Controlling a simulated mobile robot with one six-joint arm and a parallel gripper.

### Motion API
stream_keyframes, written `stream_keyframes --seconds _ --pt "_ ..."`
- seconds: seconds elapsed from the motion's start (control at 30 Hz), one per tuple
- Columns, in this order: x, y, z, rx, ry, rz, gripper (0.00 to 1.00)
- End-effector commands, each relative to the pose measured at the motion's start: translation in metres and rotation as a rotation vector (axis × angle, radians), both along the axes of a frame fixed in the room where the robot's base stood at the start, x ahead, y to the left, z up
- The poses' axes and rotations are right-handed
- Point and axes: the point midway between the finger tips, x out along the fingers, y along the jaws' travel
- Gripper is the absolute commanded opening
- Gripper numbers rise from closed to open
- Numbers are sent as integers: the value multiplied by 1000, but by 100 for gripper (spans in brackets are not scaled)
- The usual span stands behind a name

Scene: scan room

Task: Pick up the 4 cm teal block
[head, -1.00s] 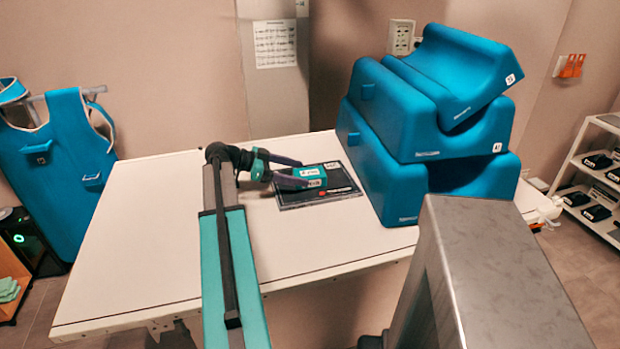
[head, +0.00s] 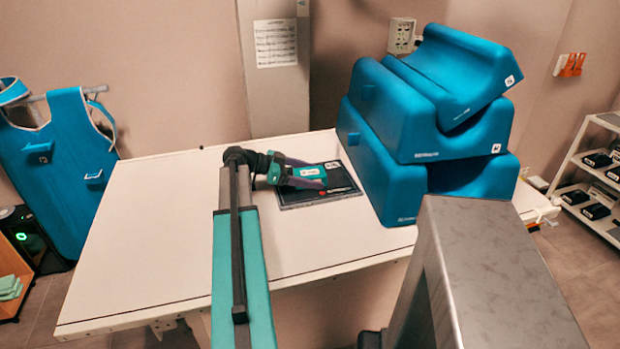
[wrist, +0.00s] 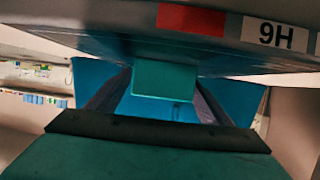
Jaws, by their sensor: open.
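The teal block (head: 308,172), with a white label on top, sits on a dark flat panel (head: 345,193) on the white table. My gripper (head: 318,175) is low over the panel, its two dark fingers open and spread on either side of the block. In the wrist view, the block (wrist: 165,80) is between the fingers (wrist: 157,100), with a gap visible on both sides. That view looks upside down, with the panel's underside-like edge at the top. Whether either finger touches the block cannot be told.
Large blue foam cushions (head: 370,160) are stacked on the table just right of the panel. The table's left part (head: 140,240) is clear. A grey metal box-like column (head: 490,270) fills the lower right. A blue apron (head: 65,165) hangs at left; a shelf (head: 595,180) stands at right.

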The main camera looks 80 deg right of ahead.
Motion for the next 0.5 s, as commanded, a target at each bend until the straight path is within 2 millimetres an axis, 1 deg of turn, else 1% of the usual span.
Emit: stream_keyframes --seconds 0.03,0.07,0.1,0.33,0.5 --pt "0 0 0 0 0 0 73" --pt "0 0 0 0 0 0 68" --pt "0 0 0 0 0 0 62" --pt "0 0 0 0 0 0 23" --pt "0 0 1 0 1 0 22"
